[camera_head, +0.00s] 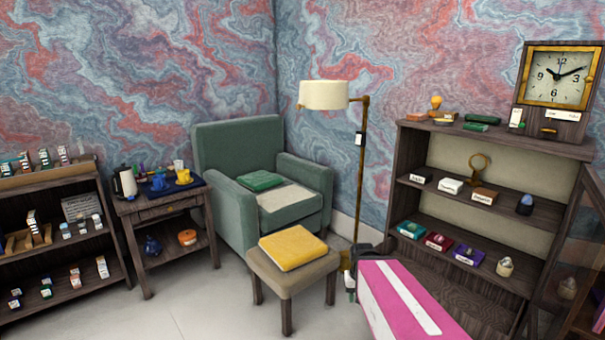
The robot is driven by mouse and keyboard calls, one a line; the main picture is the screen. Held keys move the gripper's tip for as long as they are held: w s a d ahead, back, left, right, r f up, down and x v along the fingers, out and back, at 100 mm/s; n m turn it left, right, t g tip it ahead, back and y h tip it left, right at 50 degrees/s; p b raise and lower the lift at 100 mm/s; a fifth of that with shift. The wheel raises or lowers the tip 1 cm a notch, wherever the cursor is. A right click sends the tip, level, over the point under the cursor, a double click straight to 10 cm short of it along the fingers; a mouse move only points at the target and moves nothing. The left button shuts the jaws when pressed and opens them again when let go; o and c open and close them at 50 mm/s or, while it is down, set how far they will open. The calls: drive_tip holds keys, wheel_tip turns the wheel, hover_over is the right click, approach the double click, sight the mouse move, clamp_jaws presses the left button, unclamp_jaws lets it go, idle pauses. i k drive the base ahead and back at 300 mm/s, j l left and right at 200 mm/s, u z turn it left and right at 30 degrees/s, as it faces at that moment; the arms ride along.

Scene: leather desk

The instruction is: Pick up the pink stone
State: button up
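No stone here is clearly pink. A small pale, cream-to-pinkish stone (505,267) sits at the right end of the cabinet's lower shelf, in or on a small holder. A dark blue-grey stone (525,204) stands on the shelf above it. A dim brownish-pink rounded shape (568,288) shows at the glass door; I cannot tell if it is a stone or a reflection. My gripper (349,284) seems to be the small dark end beside my pink-and-white arm, in front of the cabinet.
The dark wooden cabinet (480,235) holds labelled boxes, with a glass door (585,265) at right. A clock (558,78) stands on top. A floor lamp (326,95), stool (293,280) and green armchair (240,150) stand left of it. Floor (195,310) is clear at left front.

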sight(439, 239)
drive_tip(key=z, duration=0.85)
